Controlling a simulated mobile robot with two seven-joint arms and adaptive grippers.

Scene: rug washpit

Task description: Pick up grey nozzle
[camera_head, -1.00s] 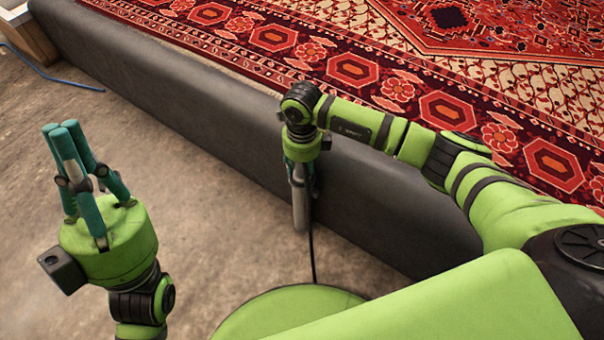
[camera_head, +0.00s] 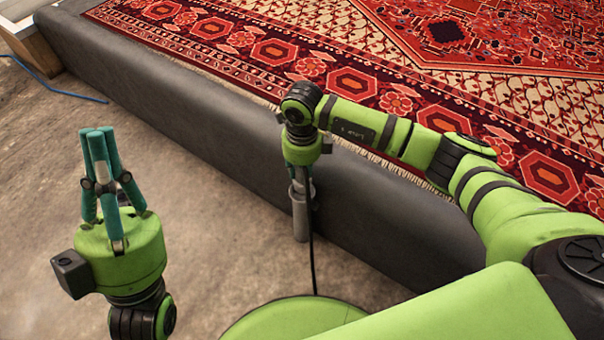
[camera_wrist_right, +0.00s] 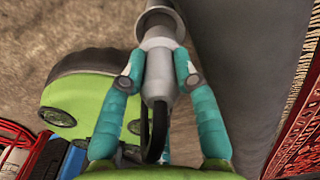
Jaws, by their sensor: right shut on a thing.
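The grey nozzle (camera_head: 300,217) is a light grey cylinder hanging roughly upright beside the dark grey pit wall. In the right wrist view it (camera_wrist_right: 159,58) lies lengthwise between the teal fingers of my right gripper (camera_wrist_right: 160,78), which are shut on its sides. A black hose runs from its near end. In the head view my right gripper (camera_head: 300,178) points down and its fingers are partly hidden by the wrist. I cannot tell how far the nozzle's lower end is from the floor. My left gripper (camera_head: 98,134) is empty at the left, fingers upward, tips together.
The dark grey wall (camera_head: 190,110) runs diagonally close beside the nozzle, with a red patterned rug (camera_head: 420,60) behind it. A blue hose (camera_head: 55,88) lies on the floor at the upper left, near a wooden edge (camera_head: 28,42). The brown floor at left is clear.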

